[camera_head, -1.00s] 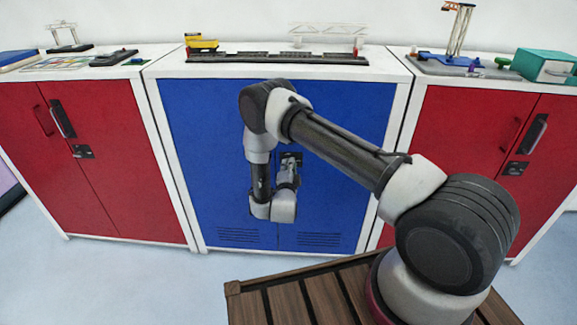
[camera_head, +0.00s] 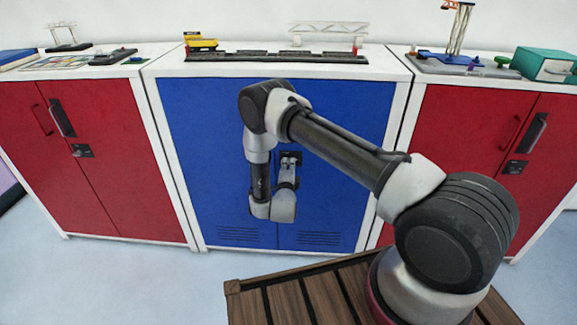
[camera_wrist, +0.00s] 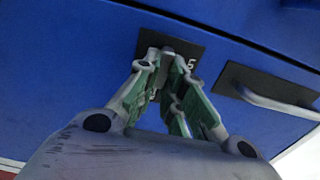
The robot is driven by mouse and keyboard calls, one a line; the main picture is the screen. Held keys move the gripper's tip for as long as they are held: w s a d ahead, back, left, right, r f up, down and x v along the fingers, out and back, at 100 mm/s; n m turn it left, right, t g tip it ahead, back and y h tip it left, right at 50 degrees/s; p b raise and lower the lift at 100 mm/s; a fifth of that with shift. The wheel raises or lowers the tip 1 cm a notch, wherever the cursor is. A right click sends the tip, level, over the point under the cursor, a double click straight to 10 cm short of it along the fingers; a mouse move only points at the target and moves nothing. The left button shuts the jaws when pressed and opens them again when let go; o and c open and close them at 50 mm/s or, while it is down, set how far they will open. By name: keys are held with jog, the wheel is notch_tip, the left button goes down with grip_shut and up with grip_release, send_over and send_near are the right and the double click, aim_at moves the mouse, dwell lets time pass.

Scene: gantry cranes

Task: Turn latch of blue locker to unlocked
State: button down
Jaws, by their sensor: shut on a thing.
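The blue locker (camera_head: 345,115) stands in the middle, behind my arm, with its doors shut. Its latch sits on a small dark plate (camera_wrist: 187,48), which also shows in the head view (camera_head: 292,158). My gripper (camera_wrist: 166,58) is at the plate, its fingers closed on the latch knob, which they mostly hide. In the head view my gripper (camera_head: 288,170) is small and partly covered by my wrist. The markings on the plate are only partly visible, so I cannot tell the latch's setting. A dark handle plate with a grey bar handle (camera_wrist: 275,103) is right of the latch in the wrist view.
Red lockers stand on the left (camera_head: 110,150) and right (camera_head: 470,130). Models stand on the tops, including a white gantry crane (camera_head: 328,32) and a yellow vehicle (camera_head: 202,44). A slatted wooden platform (camera_head: 300,295) is under my arm. Pale floor is free before the lockers.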

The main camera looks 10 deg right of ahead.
jog(key=shift+w+d+r, duration=0.1)
jog(key=c, duration=1.5)
grip_release()
jog(key=v, duration=1.2)
